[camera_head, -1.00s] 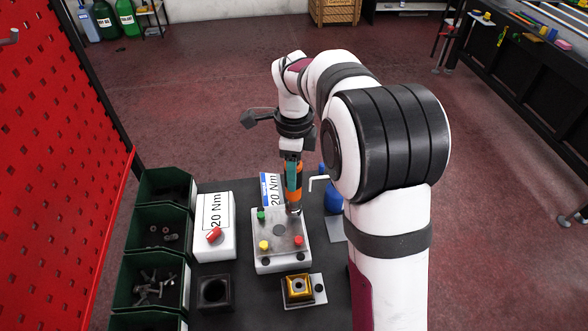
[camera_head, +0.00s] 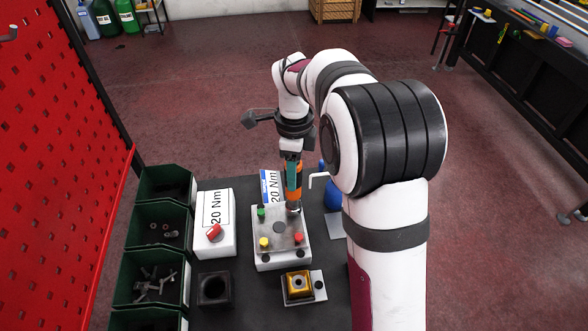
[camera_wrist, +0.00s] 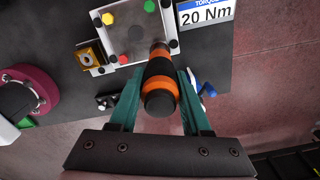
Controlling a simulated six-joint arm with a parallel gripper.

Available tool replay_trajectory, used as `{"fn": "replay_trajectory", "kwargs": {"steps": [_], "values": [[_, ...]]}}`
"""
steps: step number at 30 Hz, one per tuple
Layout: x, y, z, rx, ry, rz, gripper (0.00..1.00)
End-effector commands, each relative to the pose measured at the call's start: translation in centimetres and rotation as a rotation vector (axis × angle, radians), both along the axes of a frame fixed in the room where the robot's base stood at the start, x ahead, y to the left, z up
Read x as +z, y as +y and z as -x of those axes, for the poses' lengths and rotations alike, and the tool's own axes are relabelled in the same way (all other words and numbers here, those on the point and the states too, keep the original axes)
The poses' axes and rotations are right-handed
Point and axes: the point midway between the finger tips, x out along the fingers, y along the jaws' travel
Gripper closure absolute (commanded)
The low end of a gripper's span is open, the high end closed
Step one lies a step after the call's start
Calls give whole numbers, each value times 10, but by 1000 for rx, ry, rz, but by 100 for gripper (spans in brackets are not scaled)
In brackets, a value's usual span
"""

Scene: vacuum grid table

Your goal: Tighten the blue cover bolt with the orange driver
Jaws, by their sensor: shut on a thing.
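The orange driver (camera_head: 295,191), with black bands, is held upright in my gripper (camera_head: 291,176), whose teal fingers are shut on its handle. It also shows in the wrist view (camera_wrist: 160,72), seen from its dark butt end. The driver's lower end is over the far right corner of the metal cover plate (camera_head: 270,241). The blue bolt is not visible; the driver hides that corner. I cannot tell whether the tip touches a bolt. The plate's other corners carry a green bolt (camera_head: 261,212), a yellow bolt (camera_head: 264,242) and a red bolt (camera_head: 299,237).
A white block with a red knob (camera_head: 214,231) stands left of the plate, beside green bins (camera_head: 158,219). In front are a black socket block (camera_head: 213,288) and a gold fixture (camera_head: 298,285). A 20 Nm card (camera_head: 271,184) stands behind. A blue object (camera_head: 333,198) is right.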

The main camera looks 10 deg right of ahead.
Motion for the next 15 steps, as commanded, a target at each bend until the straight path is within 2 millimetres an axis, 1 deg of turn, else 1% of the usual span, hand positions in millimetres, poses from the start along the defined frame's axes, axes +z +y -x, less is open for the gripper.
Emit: {"fn": "replay_trajectory", "kwargs": {"steps": [15], "values": [[-5,0,0,2,0,1,100]]}}
